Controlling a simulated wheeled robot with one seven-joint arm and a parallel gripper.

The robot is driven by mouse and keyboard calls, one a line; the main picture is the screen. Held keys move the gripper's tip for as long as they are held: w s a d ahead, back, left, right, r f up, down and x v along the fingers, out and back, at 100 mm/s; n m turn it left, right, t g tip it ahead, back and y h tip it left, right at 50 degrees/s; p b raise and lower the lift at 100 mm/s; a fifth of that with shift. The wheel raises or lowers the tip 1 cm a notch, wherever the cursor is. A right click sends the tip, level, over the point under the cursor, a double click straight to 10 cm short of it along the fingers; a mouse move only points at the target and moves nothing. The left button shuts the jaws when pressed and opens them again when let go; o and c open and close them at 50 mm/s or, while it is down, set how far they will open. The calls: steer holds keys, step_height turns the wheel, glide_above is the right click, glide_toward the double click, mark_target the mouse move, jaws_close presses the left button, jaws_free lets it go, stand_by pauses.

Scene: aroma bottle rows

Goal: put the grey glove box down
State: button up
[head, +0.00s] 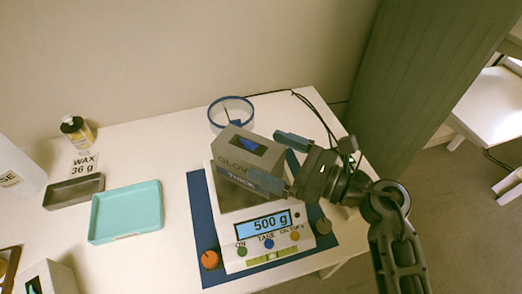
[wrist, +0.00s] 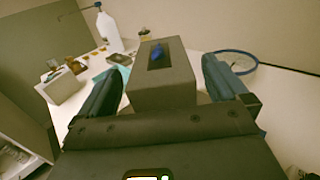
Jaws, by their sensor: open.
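The grey glove box (head: 249,154) sits upright on the pan of a white scale (head: 265,236), which reads 500 g. A blue tip shows in the opening on its top. In the wrist view the glove box (wrist: 162,75) stands between the two fingers. My gripper (head: 281,158) is open around the box, one finger on each side. In the wrist view a gap shows between the box and each finger of my gripper (wrist: 170,88). The underside of the box is hidden.
The scale stands on a blue mat (head: 199,210). A turquoise tray (head: 126,212), a dark tray (head: 74,191), a wax card (head: 84,163) and a bottle (head: 77,133) are to the left. A blue-rimmed round container (head: 231,112) stands behind the scale, with a cable nearby.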

steer(key=b+v, duration=0.1)
steer(key=v, duration=0.7)
steer(key=shift+s+d, duration=0.15)
steer(key=shift+d, duration=0.1)
steer(key=shift+s, duration=0.1)
steer(key=s+d+n+t+h, duration=0.2)
steer(key=s+n+h, duration=0.3)
steer(key=s+n, duration=0.3)
steer(key=s+d+n+t+h, duration=0.2)
steer(key=s+d+n+h, duration=0.3)
steer(key=s+n, duration=0.3)
steer(key=s+d+n+t+h, duration=0.2)
steer(key=s+n+h, duration=0.3)
steer(key=s, duration=0.9)
steer(key=d+n, duration=0.1)
steer(key=n, duration=0.1)
steer(key=shift+s+d+r+n+h, duration=0.35)
steer(key=shift+s+d+n+h, duration=0.05)
